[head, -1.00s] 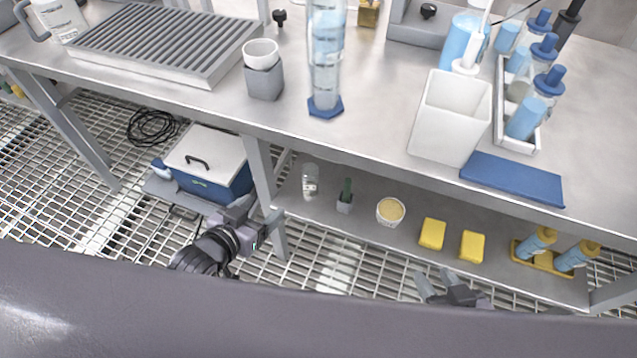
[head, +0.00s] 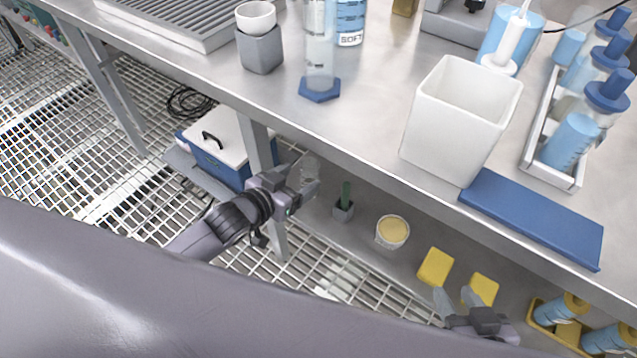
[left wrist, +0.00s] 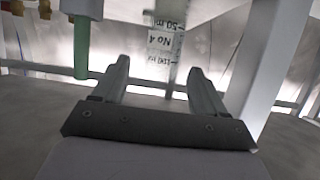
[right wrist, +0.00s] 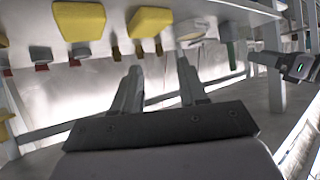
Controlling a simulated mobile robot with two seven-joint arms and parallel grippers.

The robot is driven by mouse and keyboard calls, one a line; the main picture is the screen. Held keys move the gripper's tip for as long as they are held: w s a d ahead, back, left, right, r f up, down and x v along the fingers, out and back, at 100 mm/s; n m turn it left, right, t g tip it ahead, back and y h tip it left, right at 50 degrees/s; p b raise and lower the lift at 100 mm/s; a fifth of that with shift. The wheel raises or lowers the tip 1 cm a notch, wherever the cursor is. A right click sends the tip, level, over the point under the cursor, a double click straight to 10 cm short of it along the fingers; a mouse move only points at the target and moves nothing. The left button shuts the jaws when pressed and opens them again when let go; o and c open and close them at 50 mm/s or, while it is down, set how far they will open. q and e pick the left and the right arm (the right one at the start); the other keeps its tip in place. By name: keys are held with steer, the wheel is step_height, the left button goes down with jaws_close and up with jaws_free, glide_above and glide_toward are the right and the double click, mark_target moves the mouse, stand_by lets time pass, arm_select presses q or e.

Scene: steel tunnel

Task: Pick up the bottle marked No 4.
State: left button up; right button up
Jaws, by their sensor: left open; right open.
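The bottle marked No 4 (left wrist: 167,42) shows upside down in the left wrist view, clear with black lettering, ahead of my left gripper and in line with the space between its fingers. In the head view the clear bottle (head: 309,168) stands on the lower shelf, partly hidden behind my left gripper (head: 303,176). My left gripper is open (left wrist: 158,78); I cannot tell whether its fingers reach around the bottle. My right gripper (head: 458,296) is open and empty, in front of the yellow blocks; its fingers also show in the right wrist view (right wrist: 160,75).
The lower shelf (head: 365,258) also holds a green-handled brush (head: 344,205), a tub (head: 392,232), yellow blocks (head: 435,267) and blue bottles in a yellow rack (head: 545,316). The table edge (head: 350,160) overhangs it. A table leg (head: 262,150) and a cooler box (head: 215,150) stand left.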

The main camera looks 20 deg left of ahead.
mark_target(314, 169)
arm_select(q)
steer(key=shift+w+d+f, duration=0.2)
steer(key=shift+w, duration=0.1)
steer(key=b+x, duration=0.1)
steer(key=x, duration=0.2)
steer(key=b+x, duration=0.2)
steer(key=x, duration=0.1)
steer(key=shift+a+f, duration=0.2)
steer(key=shift+a, duration=0.05)
steer(key=shift+w+d, duration=0.2)
steer(key=shift+w, duration=0.2)
steer(key=c, duration=1.1)
arm_select(e)
steer(key=shift+w+a+r+n+t+y, duration=0.2)
steer(key=shift+w+a, duration=0.1)
steer(key=shift+a, duration=0.15)
steer(key=shift+w+a+r+n+t+y, duration=0.1)
steer(key=shift+w+a+r+n+y, duration=0.15)
steer(key=shift+a, duration=0.2)
